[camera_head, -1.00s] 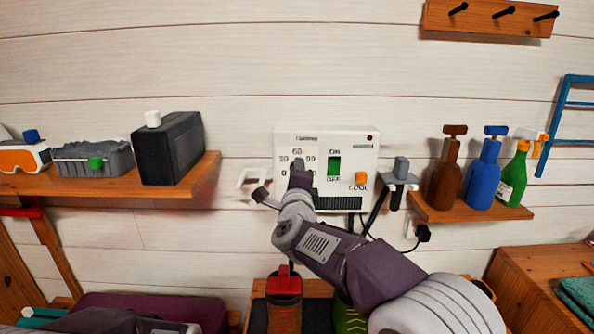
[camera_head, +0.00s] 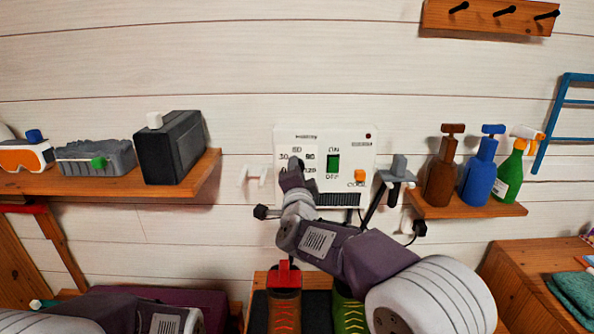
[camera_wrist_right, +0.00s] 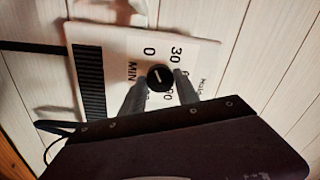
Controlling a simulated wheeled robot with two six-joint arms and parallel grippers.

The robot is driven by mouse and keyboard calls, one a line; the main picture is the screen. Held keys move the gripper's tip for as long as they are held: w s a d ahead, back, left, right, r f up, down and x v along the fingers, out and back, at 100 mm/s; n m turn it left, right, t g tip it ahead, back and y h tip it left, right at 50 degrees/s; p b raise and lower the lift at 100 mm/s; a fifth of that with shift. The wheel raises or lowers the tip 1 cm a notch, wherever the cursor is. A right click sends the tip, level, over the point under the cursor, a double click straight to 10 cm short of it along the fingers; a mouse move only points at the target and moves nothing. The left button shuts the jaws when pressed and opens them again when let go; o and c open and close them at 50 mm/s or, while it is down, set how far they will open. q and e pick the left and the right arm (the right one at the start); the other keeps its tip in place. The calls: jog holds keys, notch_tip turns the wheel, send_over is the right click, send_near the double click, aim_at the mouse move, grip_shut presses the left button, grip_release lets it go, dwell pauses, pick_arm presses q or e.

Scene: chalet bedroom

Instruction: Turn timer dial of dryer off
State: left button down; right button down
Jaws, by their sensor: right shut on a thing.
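The dryer's white control box (camera_head: 318,141) is fixed to the wall in the head view. Its timer dial is hidden there behind my right gripper (camera_head: 296,165). In the right wrist view the black round timer dial (camera_wrist_right: 160,77) shows a white pointer mark, with 0, 30 and MIN printed around it; I cannot tell exactly which mark it points to. My right gripper (camera_wrist_right: 160,90) is shut on the dial, one grey finger on each side. The green ON/OFF switch (camera_head: 333,163) and an orange button (camera_head: 360,176) are to its right. My left gripper is out of view.
A shelf (camera_head: 200,172) with a black box (camera_head: 170,148) is at left. A grey holder (camera_head: 397,172) and a bottle shelf (camera_head: 465,207) are at right. Boots (camera_head: 285,305) stand below my right arm. The wall above the box is clear.

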jog(key=shift+f, duration=0.1)
dwell(0.3)
jog(key=c, duration=0.9)
grip_release()
jog(key=s, duration=0.9)
jog(key=shift+f+b, duration=0.15)
jog(key=shift+b, duration=0.3)
jog(key=shift+d, duration=0.1)
